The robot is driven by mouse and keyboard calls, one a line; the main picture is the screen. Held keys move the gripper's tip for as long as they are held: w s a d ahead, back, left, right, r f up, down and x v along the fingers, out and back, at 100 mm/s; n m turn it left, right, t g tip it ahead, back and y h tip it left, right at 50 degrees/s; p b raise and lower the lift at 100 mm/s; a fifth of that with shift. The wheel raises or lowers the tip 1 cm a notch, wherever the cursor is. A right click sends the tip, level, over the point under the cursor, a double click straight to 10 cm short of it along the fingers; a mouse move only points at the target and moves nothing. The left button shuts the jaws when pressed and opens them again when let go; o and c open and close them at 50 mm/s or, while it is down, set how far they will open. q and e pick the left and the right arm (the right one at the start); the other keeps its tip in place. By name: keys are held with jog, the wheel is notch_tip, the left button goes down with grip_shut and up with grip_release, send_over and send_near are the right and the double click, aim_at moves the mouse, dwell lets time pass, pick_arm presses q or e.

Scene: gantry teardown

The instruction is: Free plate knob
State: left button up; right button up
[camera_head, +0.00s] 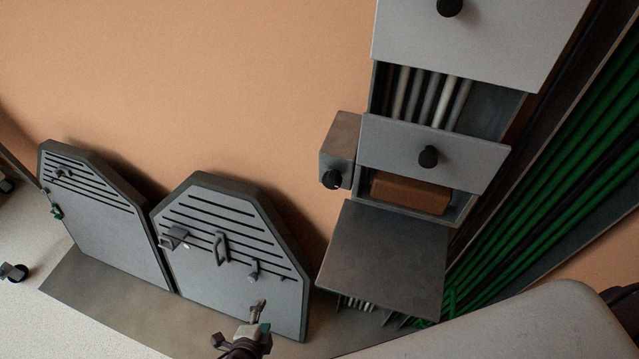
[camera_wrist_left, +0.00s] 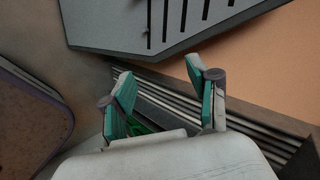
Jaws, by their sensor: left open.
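Black knobs sit on a light grey upper plate (camera_head: 490,45) and a smaller lower plate (camera_head: 385,143): the upper knob (camera_head: 450,7) and the lower knob (camera_head: 428,156). A third black knob (camera_head: 332,179) is on a small grey box left of the column. I cannot tell which is the plate knob. My left gripper (camera_head: 262,317) is at the bottom, in front of the right slotted panel and well below and left of the knobs. In the left wrist view it (camera_wrist_left: 160,72) is open with teal pads, nothing between them. No knob shows in that view. My right gripper is not in view.
Two slotted grey panels (camera_head: 100,227) (camera_head: 228,275) lean at the wall, the right one with a handle (camera_head: 220,248). A dark square plate (camera_head: 385,262) juts below the column. Green rods (camera_head: 560,190) run along the right. The orange wall area is clear.

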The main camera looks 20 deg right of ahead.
pick_arm(q)
jog(key=w+d+r+m+t+h, duration=0.1)
jog(key=d+r+m+t+h, duration=0.2)
jog(key=r, duration=0.6)
jog(key=w+d+r+m, duration=0.1)
jog(key=d+r+m, duration=0.4)
jog(key=r, duration=0.4)
jog(key=m+t+h, duration=0.3)
jog(key=m, duration=0.1)
send_near(331, 185)
jog(key=p+x, duration=0.3)
jog(key=x, duration=0.5)
jog(key=shift+w+d, duration=0.15)
jog(key=shift+w, duration=0.15)
jog(key=shift+w+d, duration=0.35)
jog(key=shift+w, duration=0.15)
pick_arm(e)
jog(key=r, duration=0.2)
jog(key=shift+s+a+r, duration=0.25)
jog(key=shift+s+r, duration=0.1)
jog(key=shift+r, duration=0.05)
pick_arm(q)
grip_shut()
